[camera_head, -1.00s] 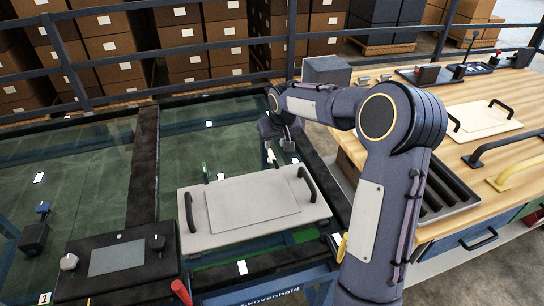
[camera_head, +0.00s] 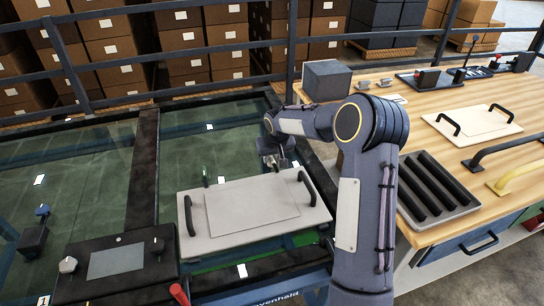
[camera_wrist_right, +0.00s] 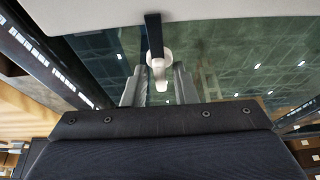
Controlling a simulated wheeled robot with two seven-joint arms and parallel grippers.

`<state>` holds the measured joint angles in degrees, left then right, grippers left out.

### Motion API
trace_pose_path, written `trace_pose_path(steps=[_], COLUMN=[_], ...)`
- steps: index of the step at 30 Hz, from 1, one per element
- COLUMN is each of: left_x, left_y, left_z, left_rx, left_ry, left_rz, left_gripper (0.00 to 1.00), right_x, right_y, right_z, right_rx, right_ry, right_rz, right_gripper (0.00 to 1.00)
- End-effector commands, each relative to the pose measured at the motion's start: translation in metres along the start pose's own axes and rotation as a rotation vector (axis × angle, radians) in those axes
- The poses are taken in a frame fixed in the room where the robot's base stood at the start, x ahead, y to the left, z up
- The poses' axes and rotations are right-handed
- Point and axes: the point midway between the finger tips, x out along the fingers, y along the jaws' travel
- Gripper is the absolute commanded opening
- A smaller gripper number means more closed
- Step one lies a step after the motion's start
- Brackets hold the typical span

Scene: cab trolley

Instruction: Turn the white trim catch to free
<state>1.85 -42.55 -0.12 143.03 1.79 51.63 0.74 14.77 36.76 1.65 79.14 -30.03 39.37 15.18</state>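The white trim catch (camera_wrist_right: 160,68) shows at the upper middle of the right wrist view, with a dark strap-like bar (camera_wrist_right: 153,35) running up from it to the pale panel edge. My right gripper (camera_wrist_right: 160,82) has its two grey fingers apart, one on each side of the catch, with narrow gaps showing. In the head view my right gripper (camera_head: 275,160) is over the glass just beyond the far edge of the pale lid (camera_head: 252,209), and it hides most of the catch. My left gripper is not in view.
The pale lid has two black handles. A black control box (camera_head: 116,262) with knobs stands at the lower left. A wooden bench (camera_head: 440,105) on the right holds a grey block, a black ribbed tray (camera_head: 437,185) and another handled panel. Dark rails cross behind.

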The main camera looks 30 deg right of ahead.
Motion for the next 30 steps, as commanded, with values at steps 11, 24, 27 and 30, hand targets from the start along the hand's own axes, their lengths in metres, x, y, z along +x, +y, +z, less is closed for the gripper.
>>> trace_pose_path(steps=[11,24,27,30], left_x=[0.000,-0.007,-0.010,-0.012], left_y=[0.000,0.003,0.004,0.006], left_z=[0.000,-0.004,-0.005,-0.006], left_rx=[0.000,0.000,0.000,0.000], left_ry=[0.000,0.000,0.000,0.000], left_rz=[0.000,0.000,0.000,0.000], left_gripper=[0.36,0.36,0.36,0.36], right_x=[0.000,-0.001,-0.001,-0.001], right_y=[0.000,0.002,0.003,0.003], right_z=[0.000,0.000,0.000,-0.001], right_rx=[-0.001,-0.153,-0.230,-0.314], right_ry=[-0.001,-0.003,-0.003,-0.002], right_rz=[-0.001,-0.065,-0.097,-0.134], right_gripper=[0.00,0.00,0.00,0.00])
